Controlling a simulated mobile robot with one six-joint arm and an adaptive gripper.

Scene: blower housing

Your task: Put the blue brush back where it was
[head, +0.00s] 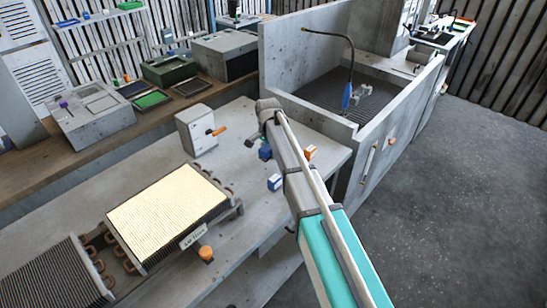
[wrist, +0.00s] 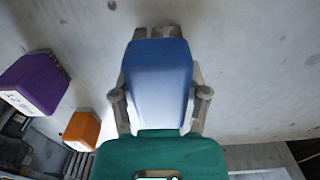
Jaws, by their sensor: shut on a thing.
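My gripper (wrist: 160,38) is shut on a smooth blue block-like body (wrist: 158,85), seen from above in the wrist view. I take it for the blue brush; no bristles show, and its underside is hidden. In the head view my arm reaches over the right end of the grey bench. A small dark blue patch (head: 265,152), likely the brush, shows there beside the wrist, and the arm hides most of the gripper. Whether the brush touches the bench is not clear.
A blue-and-white box (head: 274,182) and an orange-and-white box (head: 310,152) stand near my arm. The wrist view shows a purple labelled box (wrist: 38,82) and an orange block (wrist: 82,130) to the left. A grey box with an orange handle (head: 197,130) and a finned unit (head: 165,215) occupy the bench.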

